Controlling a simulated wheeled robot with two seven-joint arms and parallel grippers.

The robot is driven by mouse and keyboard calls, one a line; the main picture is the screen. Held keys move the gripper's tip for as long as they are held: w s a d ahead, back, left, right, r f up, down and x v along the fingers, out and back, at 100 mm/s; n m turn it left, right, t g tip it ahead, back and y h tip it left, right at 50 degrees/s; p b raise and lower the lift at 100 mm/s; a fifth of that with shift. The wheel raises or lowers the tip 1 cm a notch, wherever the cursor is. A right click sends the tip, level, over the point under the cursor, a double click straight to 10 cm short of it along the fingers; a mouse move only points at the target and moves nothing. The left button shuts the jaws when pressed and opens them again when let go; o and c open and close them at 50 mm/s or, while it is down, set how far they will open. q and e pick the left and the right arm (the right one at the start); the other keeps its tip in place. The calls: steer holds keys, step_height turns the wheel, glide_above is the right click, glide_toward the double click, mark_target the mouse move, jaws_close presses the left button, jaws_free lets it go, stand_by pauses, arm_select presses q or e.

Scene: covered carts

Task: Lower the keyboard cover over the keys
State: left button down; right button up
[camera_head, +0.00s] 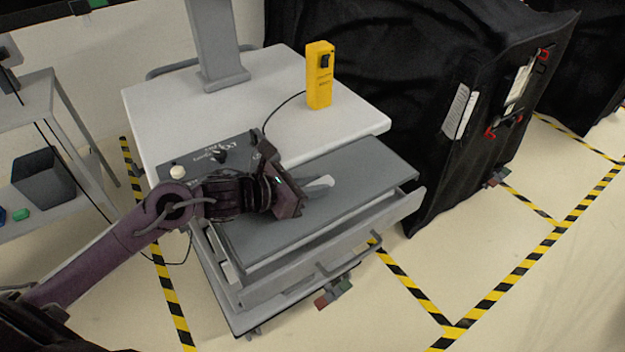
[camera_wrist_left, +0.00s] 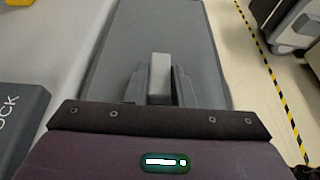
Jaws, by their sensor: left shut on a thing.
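The keyboard cover (camera_head: 345,205) is a flat grey panel over the drawer-like tray (camera_head: 345,245) at the front of the cart. It looks nearly flat, with a dark gap along its front edge. In the left wrist view the cover (camera_wrist_left: 205,45) stretches away from the gripper. My left gripper (camera_head: 308,187) is over the cover's upper middle. It is shut on a pale upright handle (camera_head: 320,182), which also shows between the two fingers (camera_wrist_left: 160,75) in the left wrist view. No keys can be seen. My right gripper is not in view.
The white cart top (camera_head: 260,110) carries a grey post (camera_head: 215,45) and a yellow handheld device (camera_head: 319,75). A black covered cart (camera_head: 420,100) stands close on the right. A grey shelf (camera_head: 40,100) with a dark bin (camera_head: 42,178) is at left. Striped tape marks open floor at front right.

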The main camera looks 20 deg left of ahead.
arm_select(q)
steer(key=shift+f+b, duration=0.4)
steer(key=shift+f, duration=0.55)
steer(key=shift+f+b, duration=1.05)
steer(key=shift+f, duration=1)
steer(key=shift+w+a+f+b, duration=0.1)
steer(key=shift+w+a+b, duration=0.9)
steer(key=shift+a, duration=0.45)
steer(key=shift+w+f+b, duration=0.1)
steer(key=shift+f+b, duration=0.7)
steer(key=shift+b, duration=0.1)
steer(key=c, duration=1.2)
jaws_free()
steer(key=shift+o, duration=0.2)
